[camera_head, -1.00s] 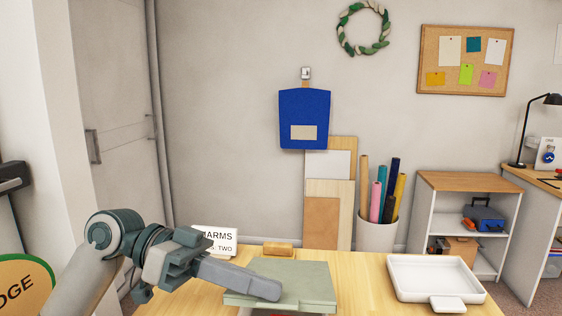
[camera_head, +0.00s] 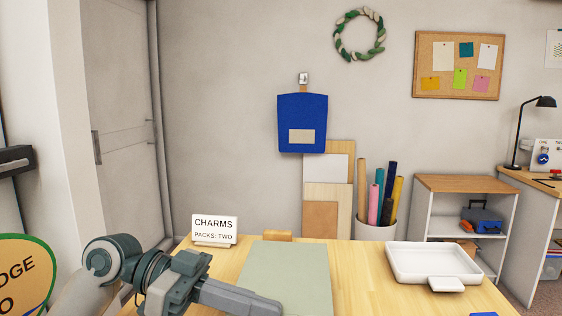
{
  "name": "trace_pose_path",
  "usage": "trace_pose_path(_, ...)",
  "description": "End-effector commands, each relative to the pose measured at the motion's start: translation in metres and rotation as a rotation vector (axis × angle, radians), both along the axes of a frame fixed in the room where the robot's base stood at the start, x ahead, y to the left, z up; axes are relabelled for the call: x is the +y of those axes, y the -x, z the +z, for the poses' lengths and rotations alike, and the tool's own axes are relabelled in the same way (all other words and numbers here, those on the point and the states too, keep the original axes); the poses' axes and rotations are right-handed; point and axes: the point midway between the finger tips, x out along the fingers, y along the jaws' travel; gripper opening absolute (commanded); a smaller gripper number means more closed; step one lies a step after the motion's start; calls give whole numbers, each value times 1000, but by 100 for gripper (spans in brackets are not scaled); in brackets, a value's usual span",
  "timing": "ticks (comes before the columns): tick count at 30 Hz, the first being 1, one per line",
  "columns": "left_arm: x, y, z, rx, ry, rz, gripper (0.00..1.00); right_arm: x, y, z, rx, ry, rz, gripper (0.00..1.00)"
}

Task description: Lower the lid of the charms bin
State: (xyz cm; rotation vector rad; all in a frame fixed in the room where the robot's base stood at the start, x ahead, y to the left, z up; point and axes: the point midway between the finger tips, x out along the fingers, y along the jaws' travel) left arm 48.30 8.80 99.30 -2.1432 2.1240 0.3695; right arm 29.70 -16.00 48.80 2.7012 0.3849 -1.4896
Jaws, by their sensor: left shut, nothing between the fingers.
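The charms bin shows as a flat grey-green panel (camera_head: 287,268), apparently its lid, at the near middle of the table, running out of the bottom of the picture. Its near edge and any gap beneath are hidden, so I cannot tell how far shut it is. My left gripper (camera_head: 272,305) is shut and empty. Its fingers point right across the panel's near left part; I cannot tell whether they touch it. A white card (camera_head: 215,228) reading CHARMS, PACKS: TWO stands behind and left of the panel. My right gripper is not in view.
A small wooden block (camera_head: 278,236) sits just behind the panel. A white tray (camera_head: 393,266) is at the table's right, with bare wood between. A blue object (camera_head: 484,314) shows at the bottom right. A bin of colored rolls (camera_head: 377,231) stands behind the table.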

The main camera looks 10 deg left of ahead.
Motion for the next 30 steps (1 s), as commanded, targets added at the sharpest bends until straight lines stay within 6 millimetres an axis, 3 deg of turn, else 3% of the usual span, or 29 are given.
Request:
trace_pose_path(2, 0, -1, -8, 1, 0, 0, 0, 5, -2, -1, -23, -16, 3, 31)
trace_pose_path(16, 10, -1, -3, 3, 0, 2, 0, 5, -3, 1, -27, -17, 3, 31)
trace_pose_path(30, 81, -2, 14, 1, -1, 3, 0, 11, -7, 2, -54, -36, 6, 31)
